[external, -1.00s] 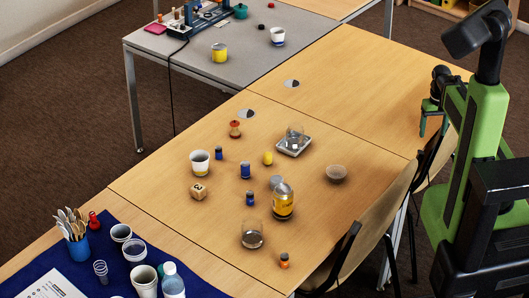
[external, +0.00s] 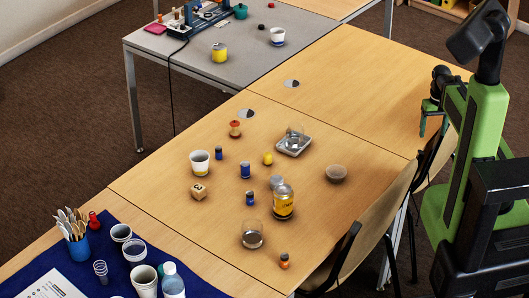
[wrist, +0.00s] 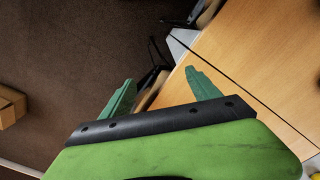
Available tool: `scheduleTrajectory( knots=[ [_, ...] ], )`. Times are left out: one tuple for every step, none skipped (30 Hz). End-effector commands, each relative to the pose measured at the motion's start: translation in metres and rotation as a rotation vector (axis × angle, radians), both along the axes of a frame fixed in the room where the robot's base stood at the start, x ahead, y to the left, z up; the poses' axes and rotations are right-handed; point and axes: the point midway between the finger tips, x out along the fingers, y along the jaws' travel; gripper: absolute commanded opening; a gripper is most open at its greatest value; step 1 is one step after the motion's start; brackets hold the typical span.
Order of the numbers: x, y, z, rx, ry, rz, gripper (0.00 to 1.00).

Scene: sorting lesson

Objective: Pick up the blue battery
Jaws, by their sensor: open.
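Several small cylinders stand on the wooden table in the external view. Three of them are blue and look like batteries: one blue battery (external: 245,170) near the middle, a smaller one (external: 219,153) behind it, and another (external: 250,199) beside the yellow-labelled bottle (external: 283,203). I cannot tell which one is meant. My gripper (external: 432,122) hangs at the right, beyond the table edge and well apart from the batteries. In the wrist view its two green fingers (wrist: 160,80) are spread apart with nothing between them. No blue battery shows in that view.
A chair (external: 375,225) stands at the near edge. The table's far right is clear.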

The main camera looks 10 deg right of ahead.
Motion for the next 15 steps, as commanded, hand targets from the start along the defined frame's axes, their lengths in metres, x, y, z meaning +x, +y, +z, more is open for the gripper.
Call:
scheduleTrajectory(
  knots=[
    [0.0, 0.0, 0.0, 0.0, 0.0, 0.0, 0.66],
    [0.0, 0.0, 0.0, 0.0, 0.0, 0.0, 0.62],
    [0.0, 0.0, 0.0, 0.0, 0.0, 0.0, 0.57],
    [0.0, 0.0, 0.0, 0.0, 0.0, 0.0, 0.53],
    [0.0, 0.0, 0.0, 0.0, 0.0, 0.0, 0.49],
    [0.0, 0.0, 0.0, 0.0, 0.0, 0.0, 0.49],
    [0.0, 0.0, 0.0, 0.0, 0.0, 0.0, 0.49],
    [0.0, 0.0, 0.0, 0.0, 0.0, 0.0, 0.49],
    [0.0, 0.0, 0.0, 0.0, 0.0, 0.0, 0.49],
    [0.0, 0.0, 0.0, 0.0, 0.0, 0.0, 0.49],
    [0.0, 0.0, 0.0, 0.0, 0.0, 0.0, 0.49],
    [0.0, 0.0, 0.0, 0.0, 0.0, 0.0, 0.49],
    [0.0, 0.0, 0.0, 0.0, 0.0, 0.003, 0.49],
    [0.0001, 0.0, 0.0, 0.0, 0.0, 0.012, 0.49],
    [0.0011, 0.0001, 0.0, 0.0, -0.004, 0.033, 0.49]
  ],
)
